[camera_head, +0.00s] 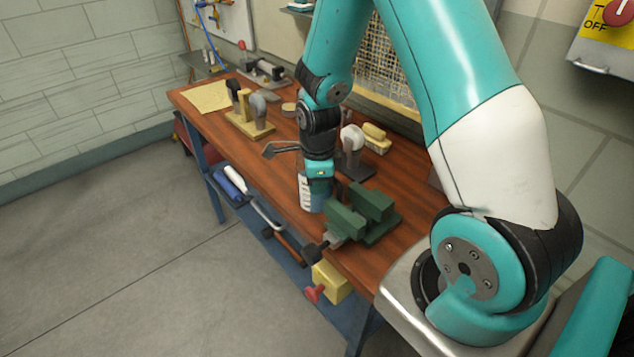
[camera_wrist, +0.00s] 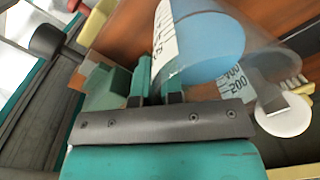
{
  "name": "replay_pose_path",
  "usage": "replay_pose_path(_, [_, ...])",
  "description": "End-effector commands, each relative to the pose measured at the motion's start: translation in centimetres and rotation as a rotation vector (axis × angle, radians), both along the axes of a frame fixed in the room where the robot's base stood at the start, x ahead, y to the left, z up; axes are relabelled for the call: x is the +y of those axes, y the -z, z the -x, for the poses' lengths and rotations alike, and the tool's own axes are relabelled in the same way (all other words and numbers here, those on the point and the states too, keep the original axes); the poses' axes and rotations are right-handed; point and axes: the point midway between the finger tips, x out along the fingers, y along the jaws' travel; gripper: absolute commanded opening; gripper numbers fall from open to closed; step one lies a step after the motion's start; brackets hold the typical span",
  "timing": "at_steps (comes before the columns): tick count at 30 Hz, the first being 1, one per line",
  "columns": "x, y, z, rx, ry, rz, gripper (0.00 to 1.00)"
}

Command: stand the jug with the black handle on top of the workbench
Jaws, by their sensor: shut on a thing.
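The jug (camera_head: 305,192) is clear with a white measuring scale and blue contents. In the head view it hangs below my wrist, upright or nearly so, over the front part of the wooden workbench (camera_head: 285,185). I cannot tell whether its base touches the top. My gripper (camera_head: 319,184) is shut on the jug at its side, and the grip is mostly hidden in the head view. In the wrist view the jug (camera_wrist: 212,38) fills the upper middle, just beyond the fingers of my gripper (camera_wrist: 160,88). Its handle is hidden at the fingers.
A green vise (camera_head: 365,212) stands on the bench close right of the jug. Behind are a grey stand with a white round head (camera_head: 352,138) and a yellow block (camera_head: 376,132).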

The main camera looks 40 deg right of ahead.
Motion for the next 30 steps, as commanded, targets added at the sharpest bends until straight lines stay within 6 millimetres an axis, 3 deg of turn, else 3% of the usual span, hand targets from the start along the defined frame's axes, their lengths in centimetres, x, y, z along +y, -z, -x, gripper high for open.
replay_pose_path(1, [0.0,0.1,0.0,0.0,0.0,0.0,0.15])
replay_pose_path(3, [0.0,0.1,0.0,0.0,0.0,0.0,0.31])
replay_pose_path(4, [0.0,0.1,0.0,0.0,0.0,0.0,0.33])
replay_pose_path(16, [0.0,-1.0,-0.1,-0.003,0.0,0.001,0.33])
replay_pose_path(30, [0.2,-10.2,0.2,-0.005,0.0,0.001,0.33])
